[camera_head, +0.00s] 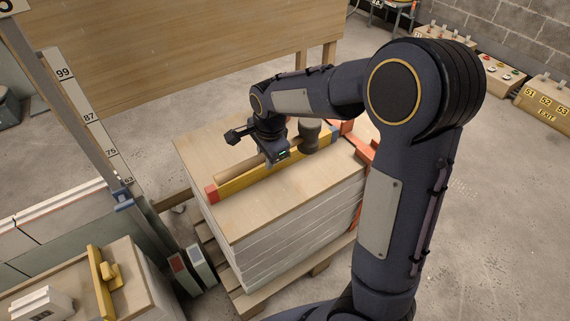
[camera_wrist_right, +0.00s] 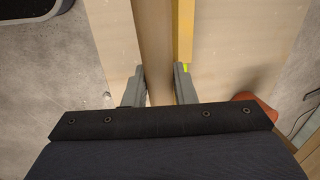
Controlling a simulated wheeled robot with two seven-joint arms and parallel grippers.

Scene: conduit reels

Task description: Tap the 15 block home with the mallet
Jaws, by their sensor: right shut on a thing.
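The mallet lies over the stack of boards, with its pale wooden handle (camera_head: 232,169) to the left and its dark head (camera_head: 311,136) to the right. My right gripper (camera_head: 269,158) is shut on the handle, partway along it. In the right wrist view the handle (camera_wrist_right: 155,45) runs between the two fingers (camera_wrist_right: 158,88). I cannot make out a block marked 15. My left gripper is not in view.
A yellow level with a red end (camera_head: 250,178) lies beside the handle on the board stack (camera_head: 270,211). The numbered post (camera_head: 88,115) with a blue clamp stands at left. A bench (camera_head: 146,281) is at lower left.

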